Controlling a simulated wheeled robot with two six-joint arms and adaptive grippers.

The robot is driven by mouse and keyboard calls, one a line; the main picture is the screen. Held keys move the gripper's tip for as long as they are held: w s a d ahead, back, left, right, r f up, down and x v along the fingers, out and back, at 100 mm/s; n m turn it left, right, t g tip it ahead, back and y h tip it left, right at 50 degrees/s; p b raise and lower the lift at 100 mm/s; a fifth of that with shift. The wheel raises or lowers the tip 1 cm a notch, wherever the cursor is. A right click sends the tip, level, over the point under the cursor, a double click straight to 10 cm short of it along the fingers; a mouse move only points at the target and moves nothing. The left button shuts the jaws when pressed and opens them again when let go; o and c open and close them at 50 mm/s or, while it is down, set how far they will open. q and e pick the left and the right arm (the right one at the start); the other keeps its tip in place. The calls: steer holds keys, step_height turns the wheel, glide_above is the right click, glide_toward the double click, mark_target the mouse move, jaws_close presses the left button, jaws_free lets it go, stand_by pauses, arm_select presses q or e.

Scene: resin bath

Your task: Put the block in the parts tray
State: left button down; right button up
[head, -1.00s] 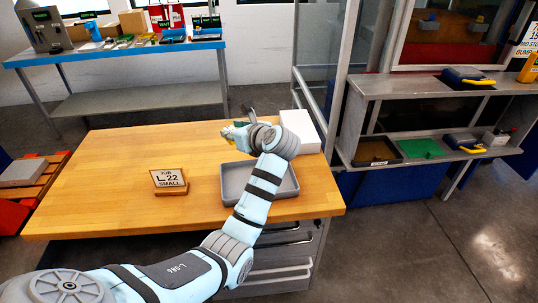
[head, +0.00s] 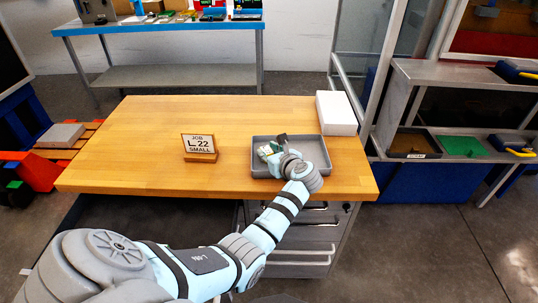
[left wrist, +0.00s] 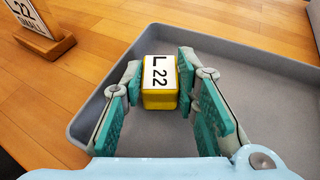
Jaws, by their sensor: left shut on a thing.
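The block (left wrist: 160,85) is yellow with a white label reading "L 22" on top. My left gripper (head: 268,149) is shut on it, and the block sits between the fingers in the left wrist view (left wrist: 160,90). The parts tray (head: 318,151) is a grey, shallow, open tray at the right front of the wooden bench. The gripper and block are over the tray's left part; I cannot tell whether the block touches the floor of the tray (left wrist: 255,85). In the head view the block is mostly hidden by the gripper. My right gripper is not in view.
A sign (head: 199,148) reading "JOB L 22 SMALL" stands on the bench left of the tray. A white box (head: 336,113) is behind the tray at right. Shelves with trays stand at the right.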

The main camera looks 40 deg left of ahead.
arm_select(q)
steer(key=c, duration=1.2)
jaws_free()
steer(key=shift+w+f, duration=0.1)
steer(key=shift+c, duration=0.2)
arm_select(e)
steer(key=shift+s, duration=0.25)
arm_select(q)
steer(key=shift+r, duration=0.25)
steer(key=p+v, duration=0.2)
steer(key=p, duration=0.1)
steer(key=p+v, duration=0.3)
steer(key=shift+r, duration=0.3)
steer(key=p+v, duration=0.4)
steer(key=v, duration=0.2)
steer(key=shift+s+d+p, duration=0.25)
steer(key=shift+d+p, duration=0.1)
steer(key=shift+d, duration=0.05)
steer(key=shift+d+f, duration=0.1)
steer(key=shift+f, duration=0.2)
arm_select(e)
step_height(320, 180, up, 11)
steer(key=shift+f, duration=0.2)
